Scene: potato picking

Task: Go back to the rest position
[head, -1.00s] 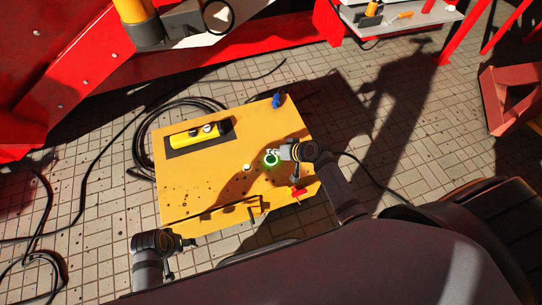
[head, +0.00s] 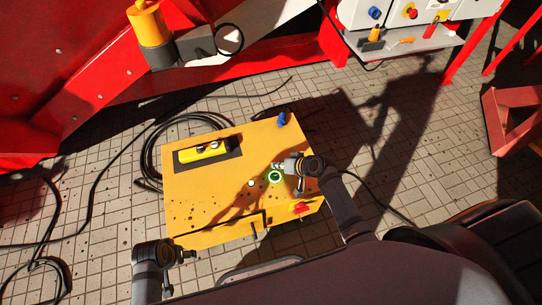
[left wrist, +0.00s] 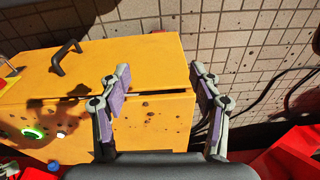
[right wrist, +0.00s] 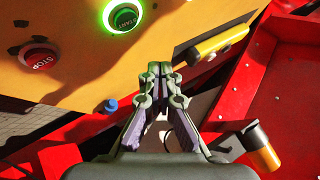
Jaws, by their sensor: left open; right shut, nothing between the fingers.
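My right gripper (head: 277,166) is over the right part of the yellow box (head: 185,218), close to the green-ringed start button (head: 274,177). In the right wrist view its fingers (right wrist: 160,70) are together with nothing between them. The green start button (right wrist: 123,17) and the red stop button (right wrist: 40,57) lie left of the fingers there. My left gripper (head: 190,254) is low at the left, off the box's front edge. In the left wrist view its fingers (left wrist: 160,78) are apart and empty, with the yellow box behind them.
A yellow control pendant (head: 201,151) lies on the box top. Black cables (head: 150,135) lie on the tiled floor. Red machinery (head: 75,80) stands behind.

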